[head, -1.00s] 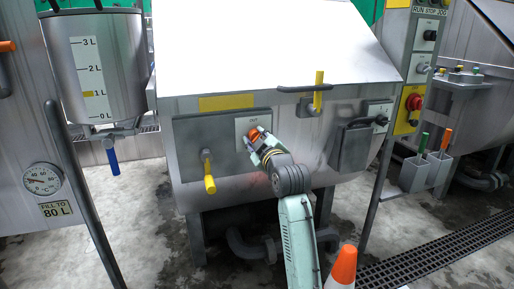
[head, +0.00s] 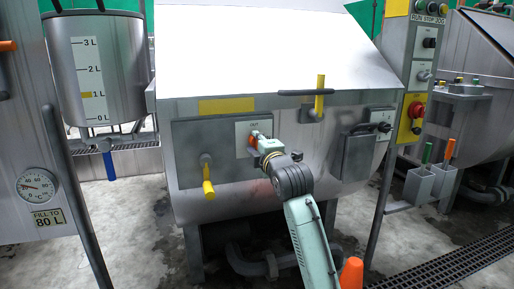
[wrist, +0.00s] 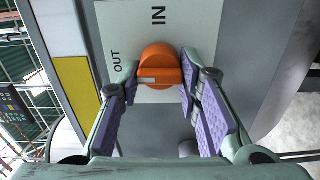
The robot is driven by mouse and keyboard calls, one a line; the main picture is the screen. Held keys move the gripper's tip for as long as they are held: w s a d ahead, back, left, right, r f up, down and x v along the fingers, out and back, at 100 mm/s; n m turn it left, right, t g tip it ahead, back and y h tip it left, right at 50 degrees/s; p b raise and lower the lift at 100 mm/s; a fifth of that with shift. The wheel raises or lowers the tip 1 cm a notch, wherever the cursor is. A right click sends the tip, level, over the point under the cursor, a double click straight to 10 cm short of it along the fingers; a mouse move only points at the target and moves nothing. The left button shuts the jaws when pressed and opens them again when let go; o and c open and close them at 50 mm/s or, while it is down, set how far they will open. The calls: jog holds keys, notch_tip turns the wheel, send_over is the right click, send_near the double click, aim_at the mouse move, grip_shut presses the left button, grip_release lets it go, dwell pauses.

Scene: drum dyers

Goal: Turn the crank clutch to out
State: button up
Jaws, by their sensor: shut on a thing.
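The crank clutch is an orange round knob (wrist: 160,66) on a white plate (wrist: 205,30) marked OUT and IN. Its pale pointer mark faces left in the wrist view, toward the side with the word OUT. The IN word is above the knob there. My gripper (wrist: 158,80) has its purple-padded fingers on either side of the knob and is shut on it. In the head view the plate (head: 242,128) is on the drum front, with OUT at its top. My gripper (head: 262,145) covers much of the knob (head: 254,135) there.
A yellow-handled crank (head: 208,180) sticks out left of the plate. Another yellow handle (head: 320,92) stands on the lid edge. A grey box (head: 358,155) is to the right. An orange cone (head: 351,274) stands on the floor beside my arm.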

dwell(0.4)
jog(key=o, duration=1.1)
jog(key=shift+o, duration=0.2)
jog(key=shift+s, duration=0.1)
jog(key=v, duration=1.2)
